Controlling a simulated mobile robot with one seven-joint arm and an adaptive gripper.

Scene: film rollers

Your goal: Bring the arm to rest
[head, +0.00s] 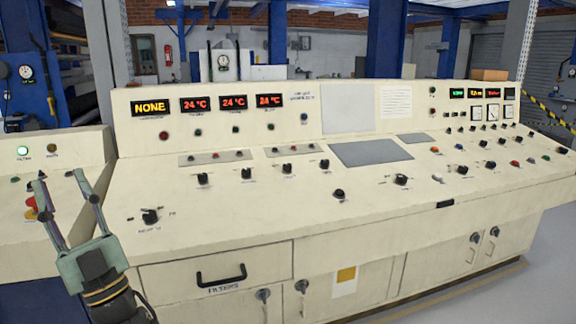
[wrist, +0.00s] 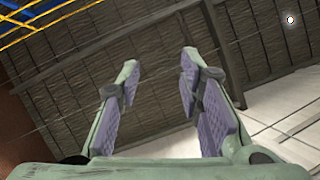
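My gripper (head: 57,190) is at the left of the head view, raised in front of the cream control console (head: 215,228). Its two green fingers with grey-purple pads point upward and stand apart. Nothing is between them. In the wrist view my gripper (wrist: 155,85) is also open and empty, with the ceiling behind its fingers. In the head view the fingers overlap the console's left section, partly covering a red button (head: 31,207) there. I cannot tell how far the fingers are from the panel.
The console carries several black knobs, such as one (head: 150,216) just right of my gripper. A drawer with a black handle (head: 221,276) and cabinet doors (head: 343,289) are below. Grey floor (head: 500,285) is free at the lower right. Blue columns (head: 386,40) stand behind.

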